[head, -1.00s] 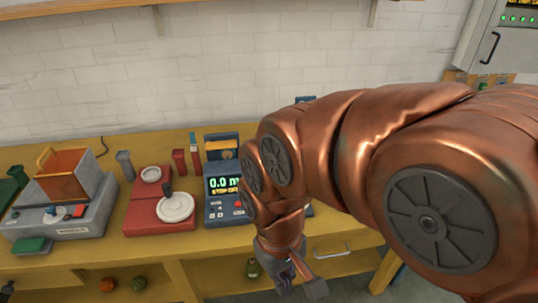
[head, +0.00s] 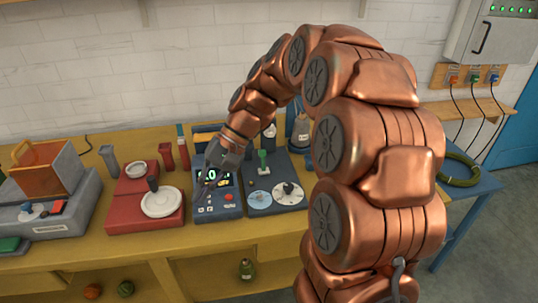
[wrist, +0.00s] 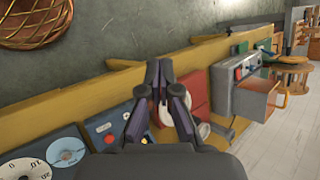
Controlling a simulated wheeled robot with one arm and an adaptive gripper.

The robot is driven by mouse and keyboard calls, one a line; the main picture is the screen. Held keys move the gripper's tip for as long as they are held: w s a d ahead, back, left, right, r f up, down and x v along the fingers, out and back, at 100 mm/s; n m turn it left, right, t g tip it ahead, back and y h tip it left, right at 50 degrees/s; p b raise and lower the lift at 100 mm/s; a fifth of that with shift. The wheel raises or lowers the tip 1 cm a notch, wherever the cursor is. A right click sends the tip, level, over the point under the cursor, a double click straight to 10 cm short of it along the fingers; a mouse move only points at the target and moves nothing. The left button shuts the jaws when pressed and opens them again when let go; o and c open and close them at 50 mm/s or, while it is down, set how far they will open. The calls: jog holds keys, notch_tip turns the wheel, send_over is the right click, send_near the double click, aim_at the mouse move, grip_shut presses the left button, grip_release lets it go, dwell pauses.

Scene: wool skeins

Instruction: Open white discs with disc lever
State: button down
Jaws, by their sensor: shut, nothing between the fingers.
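The red machine (head: 118,218) on the yellow bench carries a large white disc (head: 161,203) and a smaller white round piece (head: 137,169). A dark upright lever (head: 152,184) stands at the large disc's back edge. My gripper (head: 207,176) is shut and empty. It hangs over the dark blue display console, right of the red machine and apart from the lever. Its fingers also show in the wrist view (wrist: 159,68).
The blue console (head: 219,207) stands right of the red machine. Beyond it is a grey dial unit (head: 265,205). A grey machine with an orange hopper (head: 45,165) stands left. Red and grey posts stand behind the red machine.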

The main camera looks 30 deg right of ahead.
jog(key=w+d+f+m+t+y+b, duration=0.2)
jog(key=w+d+f+t+y+b, duration=0.1)
jog(key=w+d, duration=0.6)
jog(key=m+t+y+b, duration=0.1)
jog(key=m+t+b, duration=0.3)
jog(key=t+b, duration=0.15)
send_over(263, 159)
jog(key=s+d, duration=0.2)
jog(key=s, duration=0.1)
notch_tip(263, 159, down, 7)
jog(key=s+d+f+m+t, duration=0.1)
jog(key=d+f+t, duration=0.2)
jog(key=d, duration=0.6)
jog(key=shift+d+f+m+b, duration=0.3)
jog(key=shift+d+f+b, duration=0.1)
jog(key=shift+f, duration=0.1)
jog(key=shift+a, duration=0.1)
jog(key=x, duration=1)
